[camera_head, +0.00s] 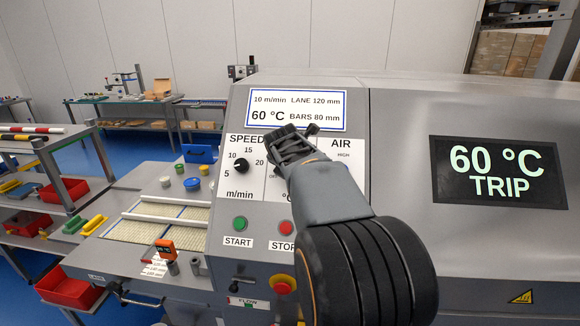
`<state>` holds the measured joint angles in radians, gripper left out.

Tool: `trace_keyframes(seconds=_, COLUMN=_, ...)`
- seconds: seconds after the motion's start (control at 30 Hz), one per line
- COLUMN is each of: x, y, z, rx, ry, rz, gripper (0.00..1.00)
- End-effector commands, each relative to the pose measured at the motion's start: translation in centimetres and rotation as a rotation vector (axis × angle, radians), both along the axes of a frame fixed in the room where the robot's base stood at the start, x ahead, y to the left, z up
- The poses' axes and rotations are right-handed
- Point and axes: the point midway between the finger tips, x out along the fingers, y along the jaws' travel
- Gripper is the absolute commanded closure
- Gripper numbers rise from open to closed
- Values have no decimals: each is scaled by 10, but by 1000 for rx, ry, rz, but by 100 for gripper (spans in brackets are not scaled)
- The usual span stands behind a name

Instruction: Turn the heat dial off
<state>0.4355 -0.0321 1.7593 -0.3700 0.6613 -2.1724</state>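The heat dial is hidden behind my gripper (290,138) and forearm, in the middle of the machine's control panel (225,195). Only a scrap of lettering and a "°C" mark show around my arm there. My gripper is in front of the panel, just below the display. Its fingers are dark and seen from behind, so I cannot tell whether they are open, shut or touching a dial. The panel display (296,108) reads 10 m/min, 60 °C, lane 120 mm and bars 80 mm. The large screen (498,172) reads "60 °C TRIP".
The speed dial (241,166) is left of my gripper; the air dial area is partly covered at right. Below are the green start button (240,223), the red stop button (288,228) and a red knob (282,284). A conveyor bed (150,230) lies left.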

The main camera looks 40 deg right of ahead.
Motion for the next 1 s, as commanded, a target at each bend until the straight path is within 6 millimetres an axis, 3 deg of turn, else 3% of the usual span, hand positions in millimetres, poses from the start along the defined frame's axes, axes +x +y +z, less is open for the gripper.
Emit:
trace_keyframes(seconds=0.53, x=0, y=0, z=0, rx=-13, ry=11, rz=17, gripper=80)
trace_keyframes(seconds=0.57, x=0, y=0, z=0, rx=-13, ry=11, rz=17, gripper=56)
trace_keyframes(seconds=0.6, x=0, y=0, z=0, rx=-13, ry=11, rz=17, gripper=52)
trace_keyframes(seconds=0.8, x=0, y=0, z=0, rx=-13, ry=10, rz=15, gripper=33)
trace_keyframes(seconds=1.0, x=0, y=0, z=0, rx=-11, ry=11, rz=14, gripper=31)
